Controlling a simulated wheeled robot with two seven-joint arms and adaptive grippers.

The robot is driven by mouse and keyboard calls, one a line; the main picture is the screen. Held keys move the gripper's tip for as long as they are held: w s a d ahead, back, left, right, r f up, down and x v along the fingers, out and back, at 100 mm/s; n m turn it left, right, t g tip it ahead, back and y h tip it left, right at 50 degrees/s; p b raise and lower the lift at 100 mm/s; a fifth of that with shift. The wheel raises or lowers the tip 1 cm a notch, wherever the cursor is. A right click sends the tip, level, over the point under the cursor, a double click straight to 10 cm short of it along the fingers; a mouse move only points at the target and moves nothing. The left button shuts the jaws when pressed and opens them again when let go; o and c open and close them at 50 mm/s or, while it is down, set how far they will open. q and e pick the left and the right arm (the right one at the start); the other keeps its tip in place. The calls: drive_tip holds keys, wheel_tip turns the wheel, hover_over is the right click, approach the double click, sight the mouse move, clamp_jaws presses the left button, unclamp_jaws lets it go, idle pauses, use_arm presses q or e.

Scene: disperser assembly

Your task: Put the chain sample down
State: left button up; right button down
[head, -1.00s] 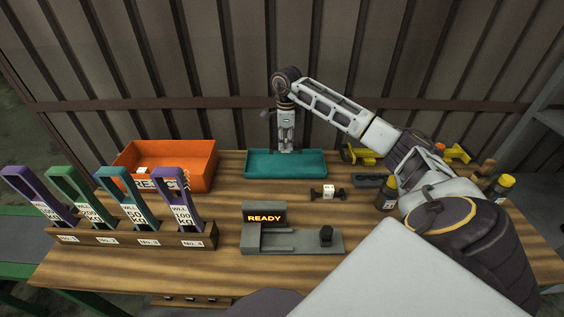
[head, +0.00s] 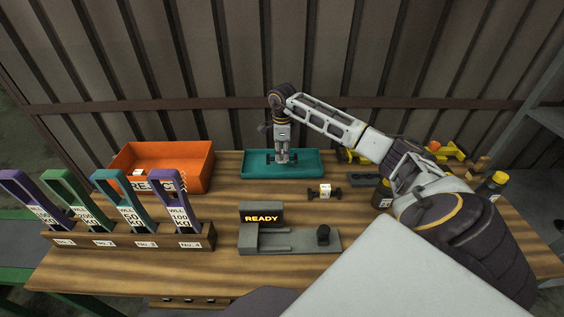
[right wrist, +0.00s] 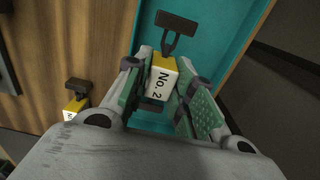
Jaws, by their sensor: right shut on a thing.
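My right gripper (head: 282,160) points down over the teal tray (head: 313,171). In the right wrist view, its green-padded fingers (right wrist: 172,100) are shut on a chain sample (right wrist: 161,84), a block with a yellow top, a white "No. 2" label and a dark end piece. The teal tray (right wrist: 216,38) shows beneath and behind this sample. In the head view, the dark ends of the sample stick out on both sides of the fingertips. I cannot tell whether the sample touches the tray floor. My left gripper is not in view.
A second sample (head: 324,193) lies on the table right of the tray's front. A grey test stand reading READY (head: 262,218) is nearer. An orange bin (head: 198,172) stands left, behind a rack (head: 140,237) of colored links. Bottles (head: 382,194) stand right.

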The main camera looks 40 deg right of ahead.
drive_tip(key=shift+f, duration=0.45)
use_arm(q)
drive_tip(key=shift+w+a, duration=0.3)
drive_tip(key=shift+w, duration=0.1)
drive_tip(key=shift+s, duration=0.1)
